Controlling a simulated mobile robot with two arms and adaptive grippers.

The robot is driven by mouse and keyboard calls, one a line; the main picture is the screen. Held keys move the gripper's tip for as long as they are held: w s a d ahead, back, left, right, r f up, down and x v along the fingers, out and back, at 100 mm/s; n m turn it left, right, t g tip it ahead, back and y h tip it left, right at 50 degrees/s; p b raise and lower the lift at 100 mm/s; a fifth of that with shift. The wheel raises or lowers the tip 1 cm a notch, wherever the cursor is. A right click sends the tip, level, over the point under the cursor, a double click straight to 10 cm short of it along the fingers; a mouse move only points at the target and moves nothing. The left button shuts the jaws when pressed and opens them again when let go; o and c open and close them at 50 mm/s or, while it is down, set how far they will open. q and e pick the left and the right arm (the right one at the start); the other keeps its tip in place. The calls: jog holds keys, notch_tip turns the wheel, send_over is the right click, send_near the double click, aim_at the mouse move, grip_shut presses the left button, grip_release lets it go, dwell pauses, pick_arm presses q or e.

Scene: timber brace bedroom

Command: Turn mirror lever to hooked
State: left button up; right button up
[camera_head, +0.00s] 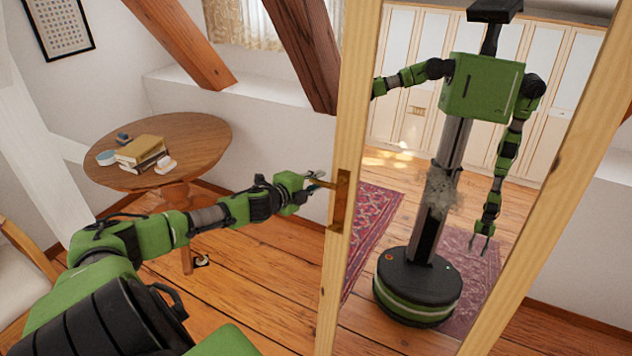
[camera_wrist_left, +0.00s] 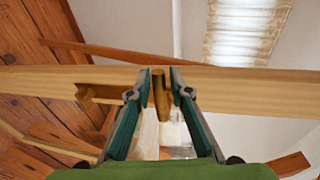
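The tall mirror (camera_head: 450,180) has a pale wooden frame. A brass plate (camera_head: 340,203) is on its left post, and the brass lever (camera_head: 323,184) sticks out from there toward the left. My left gripper (camera_head: 315,181) is at the lever. In the left wrist view the lever (camera_wrist_left: 161,98) stands between the two fingers of the left gripper (camera_wrist_left: 161,88), with narrow gaps visible beside it. The fingers look apart; contact is not clear. My right gripper shows only as a reflection in the mirror, hanging low, with its two fingers apart.
A round wooden table (camera_head: 205,140) with books (camera_head: 141,150) and small items stands at the left. A slanted timber brace (camera_head: 305,50) is behind the mirror post. A chair (camera_head: 22,260) is at the left edge. Plank floor (camera_head: 265,265) lies open below my left arm.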

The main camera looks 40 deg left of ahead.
pick_arm(q)
jog(key=shift+s, duration=0.1)
dwell(0.3)
jog(key=shift+v, duration=0.75)
jog(key=v, duration=1)
jog(key=shift+s+r, duration=0.1)
jog(key=shift+r, duration=0.05)
dwell(0.4)
